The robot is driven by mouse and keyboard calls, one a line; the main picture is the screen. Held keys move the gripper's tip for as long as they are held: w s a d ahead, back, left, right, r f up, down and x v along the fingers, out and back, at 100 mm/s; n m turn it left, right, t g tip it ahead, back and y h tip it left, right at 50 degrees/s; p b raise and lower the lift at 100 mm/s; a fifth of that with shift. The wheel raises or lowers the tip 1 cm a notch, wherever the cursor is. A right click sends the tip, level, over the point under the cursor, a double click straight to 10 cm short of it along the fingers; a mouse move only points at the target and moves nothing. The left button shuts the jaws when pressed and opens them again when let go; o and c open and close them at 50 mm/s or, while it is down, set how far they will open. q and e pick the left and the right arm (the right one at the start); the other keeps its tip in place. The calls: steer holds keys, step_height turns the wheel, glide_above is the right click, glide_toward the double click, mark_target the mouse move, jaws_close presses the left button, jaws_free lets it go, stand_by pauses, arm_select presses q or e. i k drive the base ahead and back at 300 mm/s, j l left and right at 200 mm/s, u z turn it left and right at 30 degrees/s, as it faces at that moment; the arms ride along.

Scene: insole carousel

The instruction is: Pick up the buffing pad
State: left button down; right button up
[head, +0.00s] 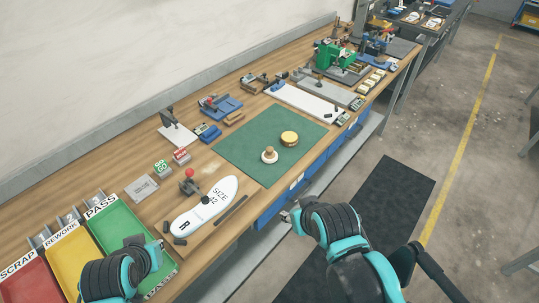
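Two round items lie on the green mat (235,150) on the workbench. One is a pale disc with a wooden knob on top (269,155), which looks like the buffing pad. The other is a yellow round item with a darker rim (289,138), just behind it to the right. My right gripper (291,216) is small and partly hidden by its arm, off the bench's front edge and apart from both items. My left gripper (162,243) is mostly hidden by its arm near the green tray. The fingers of both are too unclear to read.
A white insole board marked SIZE 42 R (205,207) lies left of the mat. Red, yellow and green trays (128,232) stand at the near left. Blocks and small fixtures line the bench's back. The mat around the two round items is clear.

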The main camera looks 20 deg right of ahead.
mark_target(270, 156)
steer(key=u, duration=0.6)
steer(key=l+u, duration=0.75)
steer(key=u, duration=0.15)
steer(key=k+l+u, duration=0.15)
steer(key=l+u, duration=0.15)
steer(key=u, duration=0.15)
